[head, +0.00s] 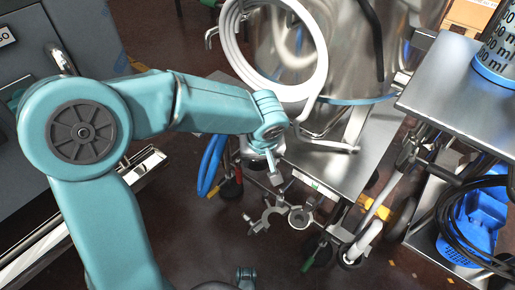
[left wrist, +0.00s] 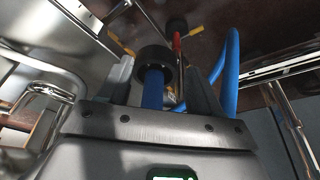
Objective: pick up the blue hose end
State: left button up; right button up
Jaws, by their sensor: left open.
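The blue hose (head: 212,165) hangs in a loop below my left forearm in the head view. In the left wrist view the blue hose (left wrist: 232,70) curves down at the right. My right gripper is not in view.
A steel cart (head: 335,160) carries a large steel vessel (head: 340,55) with a coiled white hose (head: 322,75). A steel table (head: 455,95) stands at the right, with a blue device (head: 478,222) below it. Grey cabinets (head: 25,90) stand left. Dark floor shows between.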

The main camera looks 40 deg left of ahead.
pick_arm(q)
jog(key=shift+w+a, duration=0.95)
jog(key=shift+w, duration=0.2)
jog(key=shift+w+a+f+b, duration=0.1)
jog(key=shift+w+a+b, duration=0.25)
jog(key=shift+w+a, duration=0.6)
jog(key=shift+w+a+f+b, duration=0.25)
jog(key=shift+w+f+b, duration=0.1)
jog(key=shift+f, duration=0.15)
jog(key=shift+w+a+f+b, duration=0.2)
jog(key=shift+w+f, duration=0.1)
jog(key=shift+f, duration=0.2)
jog(key=shift+w+a+f, duration=0.1)
jog(key=shift+w+f, duration=0.05)
jog(key=shift+f, duration=0.25)
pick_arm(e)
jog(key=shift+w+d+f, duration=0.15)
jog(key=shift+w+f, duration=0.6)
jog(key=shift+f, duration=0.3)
pick_arm(q)
jog(key=shift+r, duration=0.1)
grip_shut()
